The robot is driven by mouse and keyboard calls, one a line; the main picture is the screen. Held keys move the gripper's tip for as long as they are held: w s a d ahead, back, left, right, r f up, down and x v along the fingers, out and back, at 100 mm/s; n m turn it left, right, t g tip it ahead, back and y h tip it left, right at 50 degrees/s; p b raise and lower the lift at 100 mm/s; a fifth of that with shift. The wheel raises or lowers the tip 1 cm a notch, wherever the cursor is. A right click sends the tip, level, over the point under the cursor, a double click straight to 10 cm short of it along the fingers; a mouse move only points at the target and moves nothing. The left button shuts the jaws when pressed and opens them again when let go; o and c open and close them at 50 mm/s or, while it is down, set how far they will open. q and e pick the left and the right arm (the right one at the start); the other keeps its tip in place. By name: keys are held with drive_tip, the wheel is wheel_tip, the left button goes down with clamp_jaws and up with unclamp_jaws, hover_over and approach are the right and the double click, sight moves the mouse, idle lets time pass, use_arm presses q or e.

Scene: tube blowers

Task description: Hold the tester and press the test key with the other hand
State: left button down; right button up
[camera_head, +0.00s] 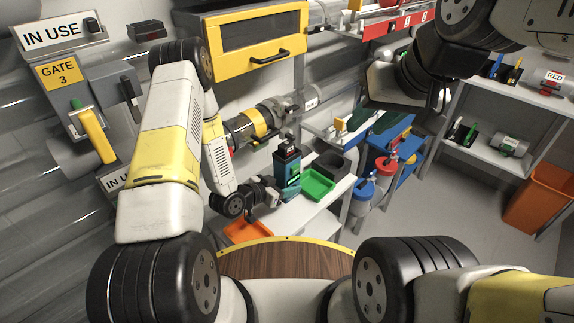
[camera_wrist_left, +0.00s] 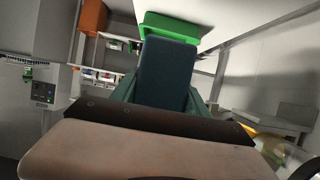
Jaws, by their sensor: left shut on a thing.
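The tester (camera_head: 288,172) is a dark teal handheld box with a black top and a small red mark. It is upright above the white bench in the head view. My left gripper (camera_head: 275,188) is shut on its lower part from the left. In the left wrist view the tester (camera_wrist_left: 167,75) is a dark block beyond the near gripper parts, which hide its lower end. I cannot make out the test key. My right gripper (camera_head: 436,92) is a dark shape at the upper right, well apart from the tester; its fingers are unclear.
A green tray (camera_head: 317,184) and a black bin (camera_head: 331,163) stand right of the tester. An orange tray (camera_head: 247,231) lies nearer. A yellow-framed cabinet (camera_head: 262,45) and clear tubes with a yellow-banded coupling (camera_head: 253,124) are behind. Blue stands and shelves are at the right.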

use_arm(q)
drive_tip(key=shift+f, duration=4.7)
drive_tip(key=c, duration=1.4)
unclamp_jaws()
drive_tip(key=c, duration=0.8)
drive_tip(key=c, duration=2.2)
unclamp_jaws()
drive_tip(key=c, duration=2.2)
unclamp_jaws()
use_arm(e)
clamp_jaws()
use_arm(q)
drive_tip(key=c, duration=2.2)
unclamp_jaws()
